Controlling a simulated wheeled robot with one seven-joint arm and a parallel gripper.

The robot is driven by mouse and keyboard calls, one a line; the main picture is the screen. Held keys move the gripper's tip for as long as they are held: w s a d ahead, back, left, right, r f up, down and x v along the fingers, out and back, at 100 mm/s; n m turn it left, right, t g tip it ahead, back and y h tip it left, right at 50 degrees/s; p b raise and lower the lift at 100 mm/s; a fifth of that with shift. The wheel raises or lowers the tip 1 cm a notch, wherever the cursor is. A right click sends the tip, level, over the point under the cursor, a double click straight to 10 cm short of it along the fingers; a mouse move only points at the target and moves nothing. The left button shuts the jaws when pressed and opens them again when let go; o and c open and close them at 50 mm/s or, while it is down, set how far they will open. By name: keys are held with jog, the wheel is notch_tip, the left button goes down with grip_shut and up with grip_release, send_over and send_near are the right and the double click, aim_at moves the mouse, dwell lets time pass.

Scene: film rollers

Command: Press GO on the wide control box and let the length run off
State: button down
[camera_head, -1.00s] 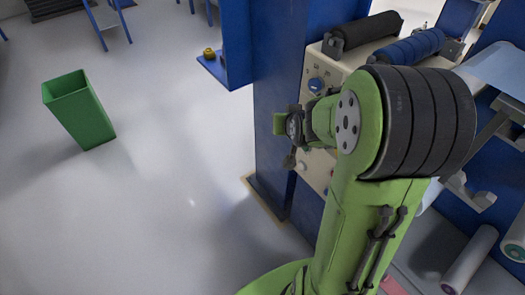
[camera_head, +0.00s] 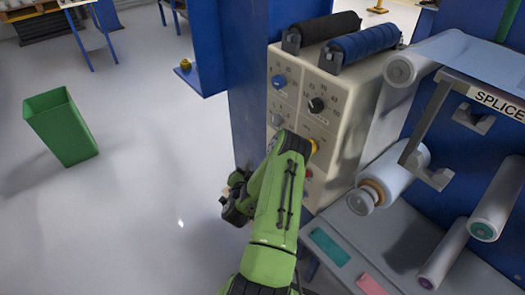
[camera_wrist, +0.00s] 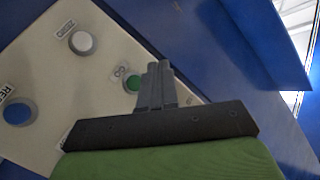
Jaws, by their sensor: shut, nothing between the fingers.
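The cream control box (camera_head: 346,118) stands beside a blue upright, with knobs and buttons on its front; my arm hides the lower part. In the wrist view its panel (camera_wrist: 62,85) shows tilted, with a green button (camera_wrist: 132,83) beside a label reading GO. A white button (camera_wrist: 81,42) and a blue button (camera_wrist: 18,112) sit on the same panel. My gripper (camera_wrist: 154,72) is shut and empty, its tips just right of the green button in the picture. I cannot tell whether they touch the panel. In the head view my gripper end is low, left of the box.
A black roller (camera_head: 322,30) and a blue roller (camera_head: 362,42) lie on top of the box. Film rolls (camera_head: 398,172) and a SPLICE bracket (camera_head: 500,100) are at right. A blue ledge (camera_head: 203,80) juts left of the upright. A green bin (camera_head: 62,130) stands on open floor.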

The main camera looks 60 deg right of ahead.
jog(key=s+d+b, duration=0.4)
jog(key=d+b, duration=0.1)
jog(key=d, duration=0.3)
dwell(0.4)
dwell(1.7)
jog(key=shift+s+d, duration=0.2)
jog(key=shift+d, duration=0.15)
jog(key=shift+s+d+b, duration=0.25)
jog(key=shift+d+b, duration=0.15)
dwell(0.6)
dwell(0.3)
jog(key=shift+w+a+p, duration=0.4)
jog(key=shift+a+p, duration=0.4)
